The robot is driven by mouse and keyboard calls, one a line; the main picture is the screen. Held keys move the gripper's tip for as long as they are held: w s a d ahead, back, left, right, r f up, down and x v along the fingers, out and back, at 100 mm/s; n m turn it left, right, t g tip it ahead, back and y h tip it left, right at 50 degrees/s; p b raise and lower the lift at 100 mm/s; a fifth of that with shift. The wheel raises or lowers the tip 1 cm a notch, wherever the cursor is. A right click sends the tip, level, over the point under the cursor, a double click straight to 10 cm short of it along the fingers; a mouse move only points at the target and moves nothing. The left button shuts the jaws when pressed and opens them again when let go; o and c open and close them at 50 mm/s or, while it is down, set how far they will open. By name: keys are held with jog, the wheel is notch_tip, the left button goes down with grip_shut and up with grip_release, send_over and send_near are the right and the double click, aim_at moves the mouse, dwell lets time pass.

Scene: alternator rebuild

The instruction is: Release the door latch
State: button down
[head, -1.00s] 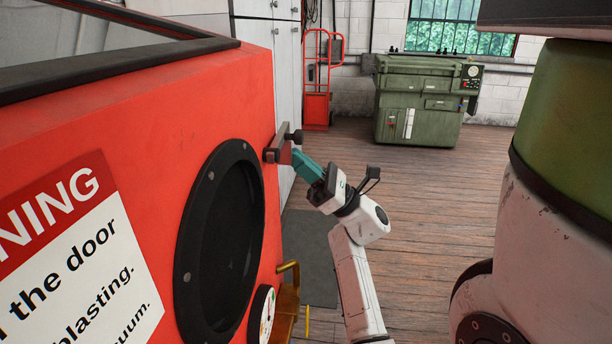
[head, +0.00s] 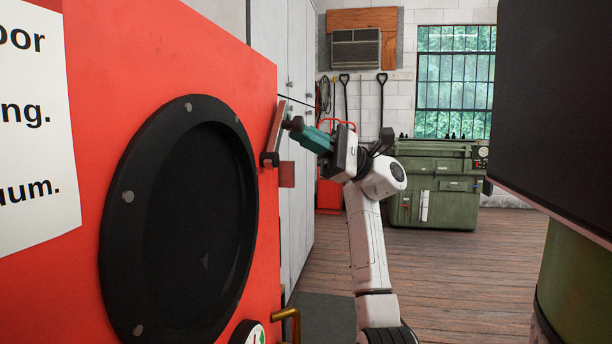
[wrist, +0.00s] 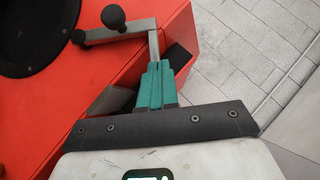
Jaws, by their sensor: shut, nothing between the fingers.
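The door latch (head: 275,138) is a grey bar with a black knob (head: 293,123), mounted at the edge of the red cabinet door (head: 90,130). In the head view the bar stands steeply, its upper end leaning right. In the wrist view the latch (wrist: 125,30) shows as a bent grey bar with its black knob (wrist: 113,16) sticking out. My gripper (head: 304,133) has teal fingers, shut and empty, with the tips right at the latch. In the wrist view the fingertips (wrist: 155,66) meet the bar's bent end; I cannot tell whether they touch it.
A round black porthole (head: 180,215) is on the red door, with a gauge (head: 248,333) and a brass handle (head: 287,318) below. A red block (head: 287,174) sticks out under the latch. A green machine (head: 437,185) stands at the back; the wooden floor (head: 450,255) between is open.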

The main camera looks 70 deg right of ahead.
jog(key=shift+s+a+r+n+g, duration=0.1)
jog(key=shift+a+r+n+g, duration=0.5)
jog(key=shift+r, duration=0.45)
jog(key=shift+a+r+n+g, duration=0.45)
jog(key=shift+r+n, duration=0.2)
jog(key=shift+r, duration=0.35)
jog(key=shift+s+a+r+n+g, duration=0.1)
jog(key=shift+a+r+n+g, duration=0.45)
jog(key=shift+r, duration=0.5)
jog(key=shift+a+r, duration=0.1)
jog(key=shift+w, duration=0.1)
